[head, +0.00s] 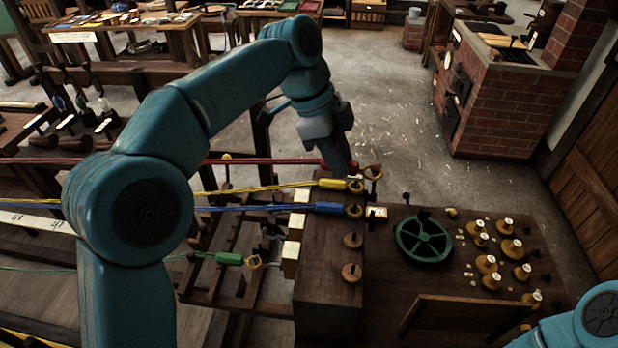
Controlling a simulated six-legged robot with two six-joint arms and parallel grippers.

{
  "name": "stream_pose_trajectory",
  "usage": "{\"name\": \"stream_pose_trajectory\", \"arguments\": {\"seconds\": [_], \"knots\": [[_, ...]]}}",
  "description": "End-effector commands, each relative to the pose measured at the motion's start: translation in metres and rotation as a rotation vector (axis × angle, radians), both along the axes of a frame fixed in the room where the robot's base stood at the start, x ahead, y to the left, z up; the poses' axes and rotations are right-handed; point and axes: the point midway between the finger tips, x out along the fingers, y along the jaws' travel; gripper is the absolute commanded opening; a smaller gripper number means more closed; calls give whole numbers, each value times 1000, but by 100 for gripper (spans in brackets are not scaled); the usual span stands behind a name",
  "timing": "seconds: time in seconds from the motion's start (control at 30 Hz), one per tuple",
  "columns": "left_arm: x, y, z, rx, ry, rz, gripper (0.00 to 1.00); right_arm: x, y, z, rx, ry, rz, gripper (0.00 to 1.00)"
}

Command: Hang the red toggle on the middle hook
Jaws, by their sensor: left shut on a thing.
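My left gripper (340,158) reaches over the back end of the dark wooden block (325,290) and is shut on the red toggle (327,164). Part of the toggle is hidden by the fingers. A red rope (255,161) runs from it to the left, and a wooden ring (372,172) shows just right of the fingers. A small dark hook shape shows below that ring; I cannot tell if they touch. The yellow toggle (332,184) and blue toggle (328,208) lie nearer, ending in rings above the block. My right gripper is out of view.
The green toggle (229,258) with its ring hangs left of the block, by pale blocks (291,258). A green spoked wheel (423,238) and several wooden bobbin-like pieces (487,264) stand on the bench to the right. A brick stove (500,105) stands behind.

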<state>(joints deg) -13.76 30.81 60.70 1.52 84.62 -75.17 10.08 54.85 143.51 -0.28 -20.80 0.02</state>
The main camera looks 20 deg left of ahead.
Motion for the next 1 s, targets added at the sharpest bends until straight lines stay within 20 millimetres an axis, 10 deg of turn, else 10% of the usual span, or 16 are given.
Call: {"name": "stream_pose_trajectory", "arguments": {"seconds": [0.37,0.7,1.0], "knots": [[21,50,-77,-1,-39,-120,5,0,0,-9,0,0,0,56],[-6,170,-174,6,-79,78,5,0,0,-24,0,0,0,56],[-28,231,-202,16,-118,214,5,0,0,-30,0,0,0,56]]}}
